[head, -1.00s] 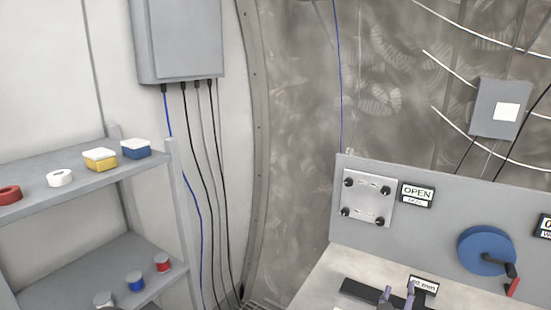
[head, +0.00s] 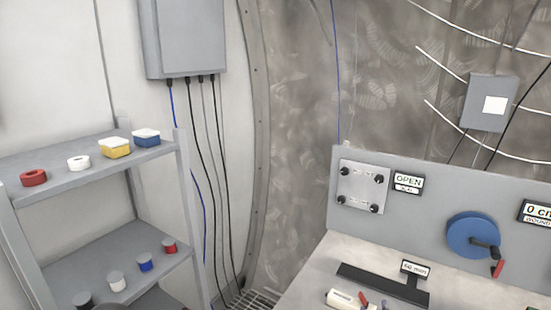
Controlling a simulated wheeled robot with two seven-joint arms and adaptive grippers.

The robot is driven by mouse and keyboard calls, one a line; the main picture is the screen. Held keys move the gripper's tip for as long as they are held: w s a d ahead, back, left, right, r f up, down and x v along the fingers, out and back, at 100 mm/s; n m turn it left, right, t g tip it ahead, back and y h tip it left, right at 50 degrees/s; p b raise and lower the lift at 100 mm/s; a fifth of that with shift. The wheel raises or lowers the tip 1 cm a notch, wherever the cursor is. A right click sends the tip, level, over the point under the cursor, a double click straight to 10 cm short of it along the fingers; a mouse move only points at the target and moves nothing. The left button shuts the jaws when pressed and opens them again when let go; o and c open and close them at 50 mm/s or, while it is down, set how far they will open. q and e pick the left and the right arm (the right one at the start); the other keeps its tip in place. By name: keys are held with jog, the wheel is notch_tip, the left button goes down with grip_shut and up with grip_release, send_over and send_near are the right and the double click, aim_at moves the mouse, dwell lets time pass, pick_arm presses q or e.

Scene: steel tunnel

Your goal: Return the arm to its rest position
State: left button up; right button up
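Neither of my arms nor my grippers can be made out in the head view at this moment. The task names no other object.
A shelf rack (head: 90,176) at left holds tape rolls, small boxes and jars. At right, a bench (head: 345,255) has a grey panel (head: 425,225) with a blue crank wheel (head: 472,235), a black bar (head: 365,281) and a white cylinder (head: 345,298). A wall cabinet (head: 185,38) hangs above.

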jog(key=s+a+f+g+y, duration=0.2)
jog(key=a+f, duration=0.1)
jog(key=f, duration=0.3)
jog(key=s+a+f+n+g+y, duration=0.1)
jog(key=s+a+f+g+y, duration=0.15)
jog(key=f, duration=0.45)
jog(key=s+a+f+g+y, duration=0.1)
jog(key=s+a+f, duration=0.15)
jog(key=f, duration=0.35)
jog(key=s+a+f+g+y, duration=0.2)
jog(key=s+a+f+g, duration=0.2)
jog(key=s+f, duration=0.3)
jog(key=s+a+f+g+y, duration=0.2)
jog(key=s+a+f+g, duration=0.2)
jog(key=s, duration=0.7)
notch_tip(320, 180, down, 3)
jog(key=shift+s+a+r, duration=0.1)
jog(key=shift+s+a, duration=0.15)
jog(key=shift+a, duration=0.7)
